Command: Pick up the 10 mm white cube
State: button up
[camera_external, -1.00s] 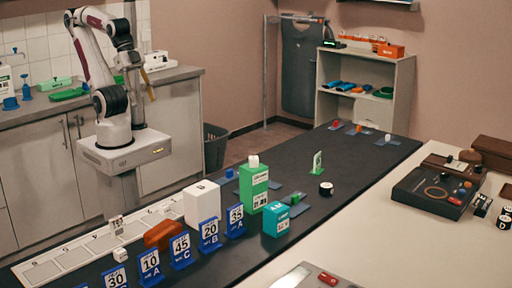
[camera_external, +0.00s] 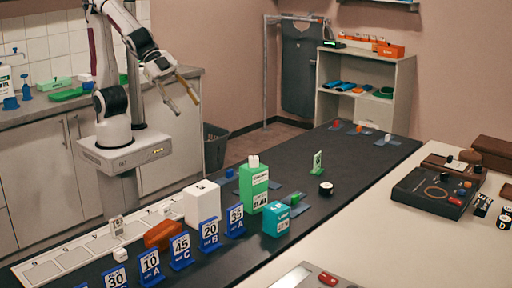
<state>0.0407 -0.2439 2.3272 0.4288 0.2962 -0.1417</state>
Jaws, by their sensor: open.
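My gripper (camera_external: 187,107) is open and empty, raised in the air above the area behind the dark counter, well apart from the objects. Several white blocks show, and I cannot tell their sizes in millimetres. A small white cube (camera_external: 118,255) sits at the lower left, near the number cards. Another small white piece (camera_external: 388,137) is on a blue-grey pad at the far right end of the counter. A white block (camera_external: 253,160) is on top of the green box (camera_external: 253,190). A large white box (camera_external: 201,204) stands left of the green box.
Blue-based number cards (camera_external: 181,250) stand in a row along the front left. The counter's right half is mostly clear.

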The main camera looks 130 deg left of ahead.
jog(key=w+d+f+m+t+h, duration=0.1)
jog(key=w+d+f+m, duration=0.15)
jog(key=w, duration=0.25)
jog(key=w+d+f+m+h, duration=0.1)
jog(key=w+d, duration=0.2)
jog(key=w, duration=0.2)
jog(key=m+g+h, duration=0.5)
jog(key=m+h, duration=0.2)
jog(key=h, duration=0.3)
send_near(121, 250)
jog(key=shift+w+a+r, duration=0.15)
jog(key=shift+a+r, duration=0.15)
jog(key=shift+a, duration=0.3)
jog(key=shift+w+a+r, duration=0.15)
jog(key=shift+a+r, duration=0.2)
jog(key=shift+a, duration=0.2)
jog(key=shift+s+d+f+g+h, duration=0.3)
jog(key=shift+s+d+f, duration=0.05)
jog(key=shift+s+d, duration=0.05)
jog(key=shift+x, duration=3.4)
